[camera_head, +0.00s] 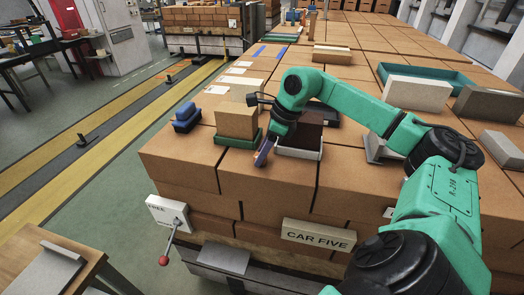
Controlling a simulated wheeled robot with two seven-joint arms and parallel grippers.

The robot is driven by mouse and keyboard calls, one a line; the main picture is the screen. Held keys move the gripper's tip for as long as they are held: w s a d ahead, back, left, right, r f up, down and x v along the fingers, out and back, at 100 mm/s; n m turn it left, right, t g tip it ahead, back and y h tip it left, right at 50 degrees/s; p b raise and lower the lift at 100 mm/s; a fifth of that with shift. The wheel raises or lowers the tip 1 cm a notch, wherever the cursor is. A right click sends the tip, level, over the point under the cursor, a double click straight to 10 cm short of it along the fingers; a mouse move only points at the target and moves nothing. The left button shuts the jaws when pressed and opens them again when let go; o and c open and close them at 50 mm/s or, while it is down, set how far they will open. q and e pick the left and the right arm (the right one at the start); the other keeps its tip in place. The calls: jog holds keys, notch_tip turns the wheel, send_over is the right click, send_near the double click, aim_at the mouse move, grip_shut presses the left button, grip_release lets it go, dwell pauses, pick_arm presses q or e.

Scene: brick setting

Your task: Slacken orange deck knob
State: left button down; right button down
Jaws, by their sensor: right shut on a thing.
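My right arm comes in from the right over the brick stack. Its gripper (267,147) is low near the front of the top layer, shut on a slim purple-blue bar (263,153); the fingertips are small and partly hidden by the wrist. I cannot make out an orange deck knob on the stack. A small orange-topped fitting (168,79) sits on the floor track at the left, far from the gripper. A lever with a red ball (164,261) hangs from a white plate (169,214) on the car's front. My left gripper is not in view.
A dark block in a white tray (301,153) is close right. A "CAR FIVE" sign (318,236) is on the front edge.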

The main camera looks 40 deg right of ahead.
jog(key=shift+w+r+n+g+y+p, duration=0.15)
jog(key=shift+n+g+y+p, duration=0.25)
jog(key=shift+n, duration=0.6)
jog(key=shift+c, duration=1.9)
grip_release()
jog(key=shift+d, duration=0.1)
jog(key=shift+d+r, duration=0.1)
jog(key=shift+r, duration=0.1)
jog(key=p+v, duration=0.1)
jog(key=v, duration=1.3)
jog(key=shift+a+p, duration=0.2)
jog(key=shift+p, duration=0.1)
